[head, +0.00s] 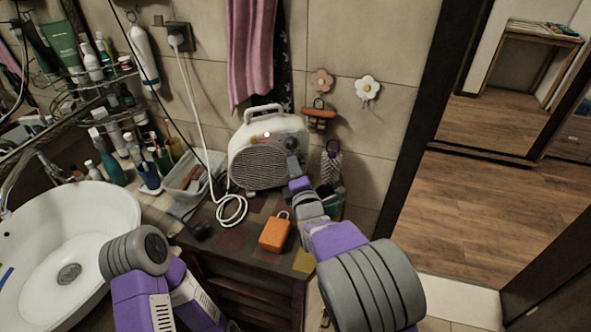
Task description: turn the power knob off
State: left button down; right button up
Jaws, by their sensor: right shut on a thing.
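A cream portable heater (262,165) with a round front grille and a top handle stands on the wooden cabinet against the tiled wall. A small reddish light shows on its upper front. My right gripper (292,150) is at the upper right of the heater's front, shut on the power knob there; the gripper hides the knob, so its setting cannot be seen. My left arm shows at the bottom left, but its gripper is not in view.
A white cord runs from the heater to a wall socket (178,37). A white basin (65,240) and several bottles are at left. A tray (190,178) stands beside the heater. Open floor lies at right.

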jog(key=o, duration=0.8)
jog(key=shift+c, duration=0.2)
jog(key=v, duration=0.7)
jog(key=shift+s+p, duration=0.3)
jog(key=shift+p, duration=0.15)
